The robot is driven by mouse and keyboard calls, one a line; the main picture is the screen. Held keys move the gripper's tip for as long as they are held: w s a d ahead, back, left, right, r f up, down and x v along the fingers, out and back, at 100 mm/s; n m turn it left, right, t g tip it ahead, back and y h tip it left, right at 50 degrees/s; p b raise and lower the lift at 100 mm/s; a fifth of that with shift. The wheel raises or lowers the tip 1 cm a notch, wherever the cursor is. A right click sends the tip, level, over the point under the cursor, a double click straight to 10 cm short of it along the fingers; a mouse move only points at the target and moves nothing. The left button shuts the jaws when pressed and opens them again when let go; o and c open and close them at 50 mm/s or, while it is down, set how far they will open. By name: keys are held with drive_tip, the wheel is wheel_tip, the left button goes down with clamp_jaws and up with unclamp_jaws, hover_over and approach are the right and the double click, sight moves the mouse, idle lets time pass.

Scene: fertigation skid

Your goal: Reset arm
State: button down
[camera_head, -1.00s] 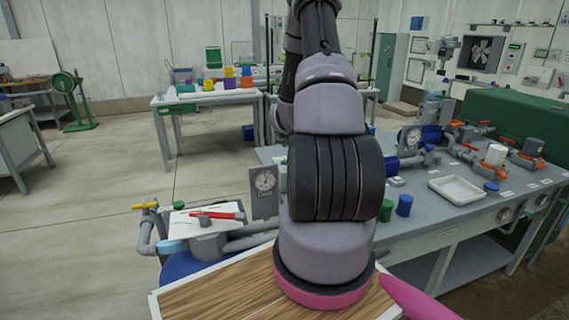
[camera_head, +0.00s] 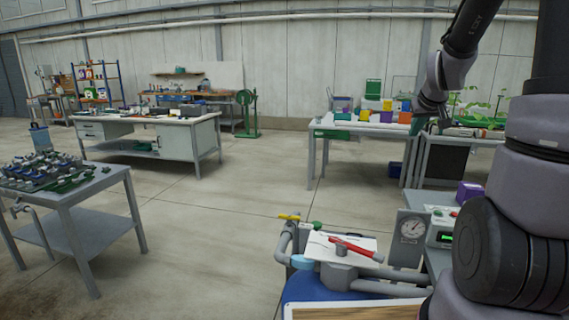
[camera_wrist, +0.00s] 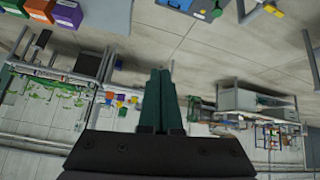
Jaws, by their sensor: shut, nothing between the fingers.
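My gripper (camera_wrist: 160,80) shows in the wrist view as two dark green fingers lying together, shut and empty. The wrist view is upside down, with the room's wall and benches low in the picture and the floor above. No object is near the fingertips there. In the head view my arm fills the right side, bent up out of the top of the picture and back down. Its far end hangs in front of the back bench (camera_head: 345,126). The fingers cannot be made out clearly in that view.
A table of fittings (camera_head: 60,205) is at left, a desk (camera_head: 195,140) behind. The middle floor is clear.

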drive_tip(key=s+a+r+m+y, duration=0.1)
drive_tip(key=s+a+r, duration=0.2)
drive_tip(key=s, duration=0.5)
drive_tip(key=s+a+r+m+y, duration=0.1)
drive_tip(key=s+a+r, duration=0.3)
drive_tip(key=s, duration=0.5)
drive_tip(key=s+a+r+m+g+y, duration=0.1)
drive_tip(key=s+a+r, duration=0.2)
drive_tip(key=s+a, duration=0.4)
drive_tip(key=shift+s+r+m, duration=0.25)
drive_tip(key=shift+s+m, duration=0.15)
drive_tip(key=shift+s, duration=0.4)
drive_tip(key=shift+d, duration=0.1)
